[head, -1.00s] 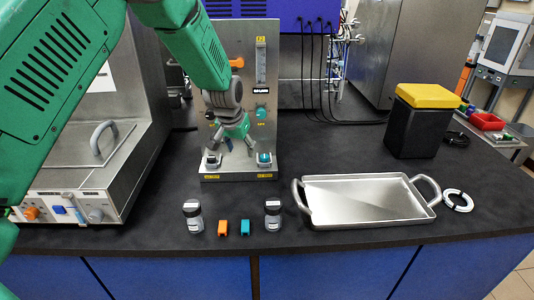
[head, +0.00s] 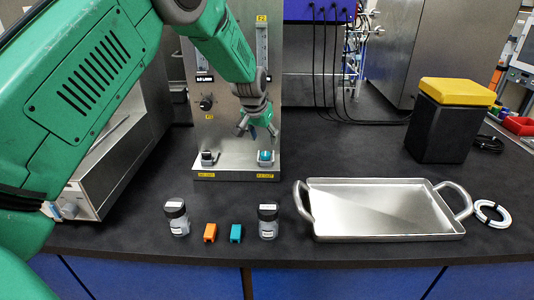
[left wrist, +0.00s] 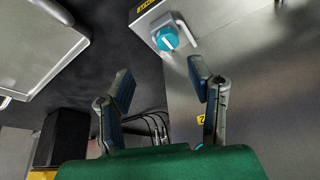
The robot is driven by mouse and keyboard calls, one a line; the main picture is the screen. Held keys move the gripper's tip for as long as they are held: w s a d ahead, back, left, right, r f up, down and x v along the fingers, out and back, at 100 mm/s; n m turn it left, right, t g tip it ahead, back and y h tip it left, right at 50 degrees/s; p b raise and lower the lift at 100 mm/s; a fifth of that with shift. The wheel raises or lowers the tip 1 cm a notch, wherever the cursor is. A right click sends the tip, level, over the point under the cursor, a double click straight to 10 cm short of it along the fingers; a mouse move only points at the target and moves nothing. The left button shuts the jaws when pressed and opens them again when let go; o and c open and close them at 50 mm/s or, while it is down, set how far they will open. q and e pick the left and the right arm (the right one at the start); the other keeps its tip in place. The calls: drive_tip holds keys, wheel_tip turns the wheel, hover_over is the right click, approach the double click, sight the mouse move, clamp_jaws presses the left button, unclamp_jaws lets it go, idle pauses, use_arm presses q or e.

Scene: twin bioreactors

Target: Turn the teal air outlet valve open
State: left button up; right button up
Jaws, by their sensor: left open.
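The teal valve (head: 265,157) sits on the right side of the metal panel's base ledge, and its round teal handle with a white mark also shows in the left wrist view (left wrist: 166,39). My left gripper (head: 257,134) is open and empty, just above the teal valve, fingers pointing down. In the left wrist view my left gripper (left wrist: 160,78) has its two fingers spread, with the valve beyond the tips and apart from them. The panel's right part behind the gripper is hidden. My right gripper is not in view.
A second, dark-handled valve (head: 208,158) sits left on the ledge. In front stand two capped vials (head: 177,219) (head: 268,222), an orange clip (head: 210,232) and a teal clip (head: 236,233). A metal tray (head: 380,210) lies at right, beside a black box with yellow lid (head: 448,120).

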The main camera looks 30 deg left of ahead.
sight(264, 154)
use_arm(q)
drive_tip(key=x, duration=0.4)
drive_tip(key=shift+f, duration=0.15)
drive_tip(key=a+f, duration=0.1)
drive_tip(key=f, duration=0.1)
drive_tip(key=w+a+f, duration=0.1)
drive_tip(key=shift+w+a+f, duration=0.1)
drive_tip(key=shift+w+f, duration=0.1)
drive_tip(key=shift+f, duration=0.2)
drive_tip(key=shift+w+a+f, duration=0.1)
drive_tip(key=shift+a+f, duration=0.1)
drive_tip(key=shift+f, duration=0.2)
drive_tip(key=shift+d+r, duration=0.25)
drive_tip(key=shift+d, duration=0.8)
drive_tip(key=c, duration=0.7)
drive_tip(key=shift+w, duration=0.1)
clamp_jaws()
drive_tip(key=shift+a, duration=0.25)
drive_tip(key=o, duration=0.7)
unclamp_jaws()
drive_tip(key=shift+a+f, duration=0.1)
drive_tip(key=shift+a, duration=0.15)
drive_tip(key=shift+a+f, duration=0.2)
drive_tip(key=shift+a, duration=0.1)
drive_tip(key=shift+d, duration=0.1)
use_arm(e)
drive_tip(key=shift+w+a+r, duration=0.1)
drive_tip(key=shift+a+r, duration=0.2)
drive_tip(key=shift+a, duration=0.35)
